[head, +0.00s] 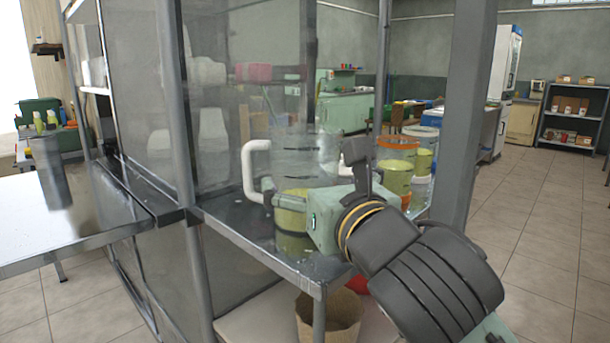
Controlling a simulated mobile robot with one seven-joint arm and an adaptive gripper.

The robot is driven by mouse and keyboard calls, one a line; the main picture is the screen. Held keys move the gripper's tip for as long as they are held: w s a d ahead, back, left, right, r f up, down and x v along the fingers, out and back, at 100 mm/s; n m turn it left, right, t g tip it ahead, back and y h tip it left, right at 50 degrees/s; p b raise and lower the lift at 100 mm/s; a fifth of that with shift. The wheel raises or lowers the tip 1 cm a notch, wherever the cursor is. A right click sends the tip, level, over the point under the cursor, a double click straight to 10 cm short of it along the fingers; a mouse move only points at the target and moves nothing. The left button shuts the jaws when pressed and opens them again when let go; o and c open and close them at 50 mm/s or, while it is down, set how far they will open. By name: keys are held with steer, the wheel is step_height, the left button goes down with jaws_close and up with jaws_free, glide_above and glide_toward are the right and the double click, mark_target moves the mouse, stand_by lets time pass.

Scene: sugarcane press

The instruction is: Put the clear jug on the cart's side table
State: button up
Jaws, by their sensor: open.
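The clear jug (305,158) has a white handle on its left and yellow-green liquid low inside. It stands upright on a narrow metal shelf (245,232) beside the cart's glazed frame. My gripper (312,186) is open at the jug's right side, with one dark finger raised near the jug's wall. The gripper's green body hides part of the lower jug, and I cannot tell whether the fingers touch it. A wider metal tabletop (100,225) extends at the left, beyond a post. I cannot tell which surface is the cart's side table.
Containers of yellow-green liquid (397,177), one with an orange rim, stand close behind my gripper on the shelf. A grey post (474,115) rises at the right. A brown bin (340,315) sits below. The left tabletop has clear room around a grey cylinder (53,180).

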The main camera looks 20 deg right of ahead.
steer(key=s, duration=0.6)
steer(key=shift+s+a+b, duration=0.25)
steer(key=shift+s+b, duration=0.05)
steer(key=shift+s, duration=0.1)
